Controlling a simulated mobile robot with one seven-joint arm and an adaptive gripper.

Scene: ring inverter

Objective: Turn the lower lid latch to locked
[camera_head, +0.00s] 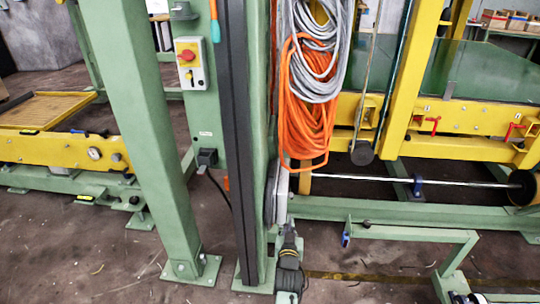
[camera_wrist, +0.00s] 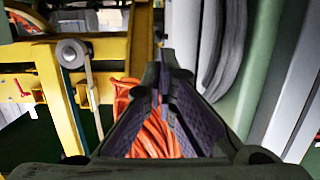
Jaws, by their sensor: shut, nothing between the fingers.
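My gripper (camera_wrist: 163,62) fills the lower middle of the wrist view. Its two dark fingers come together at the tips, with nothing held between them. Orange cable (camera_wrist: 150,138) shows through the gap lower down between the fingers, behind them. I cannot pick out the lower lid latch for certain in either view. Pale grey rounded panels (camera_wrist: 213,45) stand just right of the fingertips, beside a green column (camera_wrist: 262,60).
Coils of orange cable (camera_head: 305,105) and grey cable (camera_head: 318,50) hang beside the green column. A control box (camera_head: 190,63) with a red knob is on the column's left. A yellow frame (camera_head: 460,117) with red handles (camera_head: 435,123) stands right. Open floor (camera_head: 110,250) lies front left.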

